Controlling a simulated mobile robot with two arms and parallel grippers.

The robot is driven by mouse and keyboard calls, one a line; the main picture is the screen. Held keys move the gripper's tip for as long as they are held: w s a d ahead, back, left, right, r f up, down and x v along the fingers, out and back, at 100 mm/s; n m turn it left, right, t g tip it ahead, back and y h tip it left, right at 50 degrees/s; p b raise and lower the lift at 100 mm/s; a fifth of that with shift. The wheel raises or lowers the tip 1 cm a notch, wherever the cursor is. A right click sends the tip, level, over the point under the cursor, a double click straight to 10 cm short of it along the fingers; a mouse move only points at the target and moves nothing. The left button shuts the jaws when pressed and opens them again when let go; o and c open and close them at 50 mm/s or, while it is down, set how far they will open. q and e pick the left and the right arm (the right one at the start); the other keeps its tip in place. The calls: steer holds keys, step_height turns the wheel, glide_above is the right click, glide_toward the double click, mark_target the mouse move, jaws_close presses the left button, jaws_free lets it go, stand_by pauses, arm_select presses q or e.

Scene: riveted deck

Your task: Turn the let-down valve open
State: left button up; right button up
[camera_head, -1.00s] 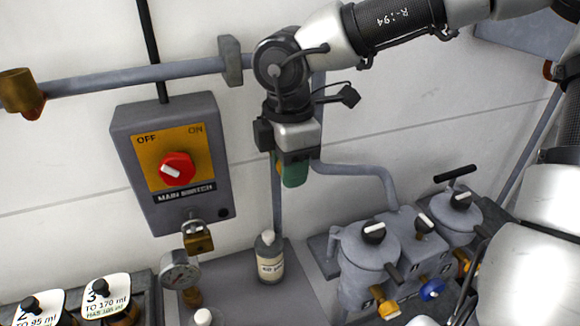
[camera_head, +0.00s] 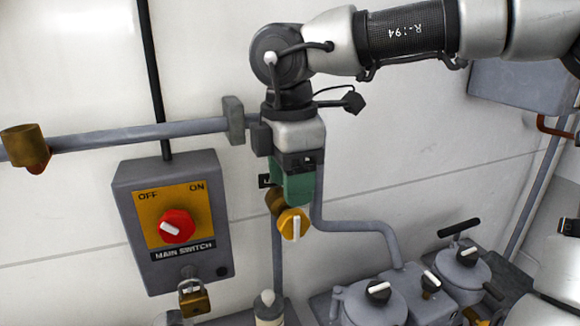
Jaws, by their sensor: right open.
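A yellow round knob (camera_head: 293,224) with a white bar handle sits on a brass body on the grey pipe at the wall. The bar stands about upright. A small dark label beside it is mostly hidden by my gripper, so I cannot read whether it names the let-down valve. My right gripper (camera_head: 297,198), with green fingers, points down just above the knob and overlaps its top in the head view. It is open and holds nothing. I cannot tell whether it touches the knob.
A grey main switch box (camera_head: 172,222) with a red knob (camera_head: 176,226) is left of the gripper; a brass padlock (camera_head: 193,298) hangs below. Grey pots (camera_head: 372,300) with black-and-white knobs stand lower right. A bottle (camera_head: 268,308) is at the bottom edge.

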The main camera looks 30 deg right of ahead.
mark_target(290, 213)
steer(key=shift+r, duration=1.45)
steer(key=shift+r, duration=0.1)
